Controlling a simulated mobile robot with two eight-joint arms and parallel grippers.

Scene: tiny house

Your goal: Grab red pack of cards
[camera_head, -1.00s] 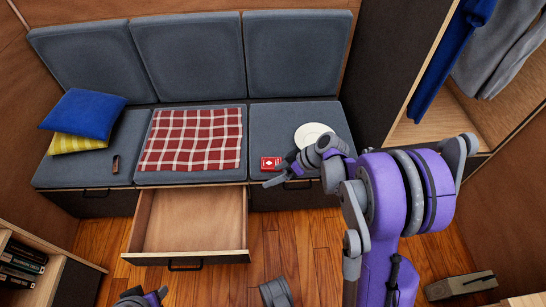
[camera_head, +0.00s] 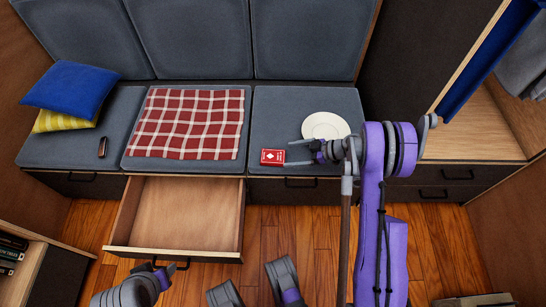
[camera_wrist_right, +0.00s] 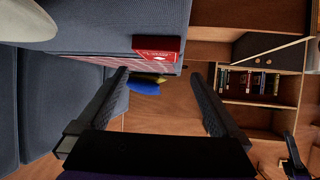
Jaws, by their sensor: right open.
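The red pack of cards (camera_head: 272,157) lies flat near the front edge of the right seat cushion. My right gripper (camera_head: 287,153) is open, with its fingers pointing left. Its fingertips are close to the right side of the pack in the head view. In the right wrist view the pack (camera_wrist_right: 156,47) shows just beyond the open fingers (camera_wrist_right: 158,73), within the width of the gap. Nothing is held between them.
A white plate (camera_head: 326,126) lies on the same cushion, behind my right gripper. A checkered cloth (camera_head: 190,124) covers the middle cushion. Below it an empty drawer (camera_head: 180,212) stands open. Blue (camera_head: 68,89) and yellow (camera_head: 62,120) pillows and a small dark object (camera_head: 102,147) are at left.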

